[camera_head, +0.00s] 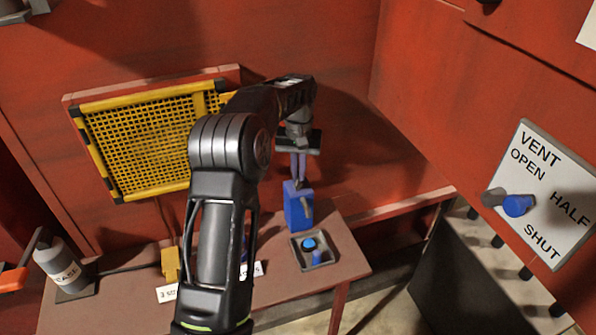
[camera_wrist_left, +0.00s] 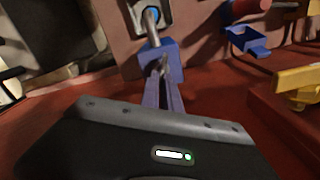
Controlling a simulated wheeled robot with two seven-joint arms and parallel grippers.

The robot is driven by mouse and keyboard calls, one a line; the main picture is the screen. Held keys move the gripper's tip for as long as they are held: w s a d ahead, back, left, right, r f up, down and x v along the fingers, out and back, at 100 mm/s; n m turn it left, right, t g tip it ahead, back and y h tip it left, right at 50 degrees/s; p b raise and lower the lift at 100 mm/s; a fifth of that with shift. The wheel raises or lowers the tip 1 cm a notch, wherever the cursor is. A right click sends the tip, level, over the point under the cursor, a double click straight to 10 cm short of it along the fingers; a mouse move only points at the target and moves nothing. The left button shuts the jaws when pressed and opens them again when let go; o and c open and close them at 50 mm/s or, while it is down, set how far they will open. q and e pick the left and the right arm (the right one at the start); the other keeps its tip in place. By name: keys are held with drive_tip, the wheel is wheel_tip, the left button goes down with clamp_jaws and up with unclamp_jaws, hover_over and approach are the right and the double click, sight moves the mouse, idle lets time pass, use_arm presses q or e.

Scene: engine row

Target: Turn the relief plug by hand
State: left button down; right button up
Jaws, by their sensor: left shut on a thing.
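A blue block (camera_head: 298,207) stands on the bench at its back edge, with a small grey metal piece (camera_head: 307,208) on it. I cannot tell for sure whether this is the relief plug. My left gripper (camera_head: 298,180) reaches down to the top of the block, its purple-blue fingers close together. In the left wrist view the fingertips (camera_wrist_left: 161,78) are shut on the grey piece at the blue block (camera_wrist_left: 158,56); the exact contact is hard to see. A square grey plate with a blue knob (camera_head: 311,244) lies just in front of the block. My right gripper is not in view.
A bench (camera_head: 335,225) carries a labelled can (camera_head: 62,268) at left and partly hidden label cards. A yellow grille (camera_head: 140,140) is on the red wall behind. A VENT panel (camera_head: 545,190) with a blue-ended handle is at right. My left arm hides the bench middle.

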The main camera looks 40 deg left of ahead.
use_arm(q)
drive_tip(key=m, duration=0.6)
drive_tip(key=shift+w+d+r, duration=0.1)
drive_tip(key=shift+w+r, duration=0.05)
drive_tip(key=shift+r, duration=0.15)
drive_tip(key=m, duration=0.6)
drive_tip(key=shift+d+m, duration=0.1)
drive_tip(key=shift+m, duration=0.2)
drive_tip(key=c, duration=1.6)
unclamp_jaws()
drive_tip(key=shift+s, duration=0.2)
drive_tip(key=shift+d+f, duration=0.1)
drive_tip(key=shift+f, duration=0.05)
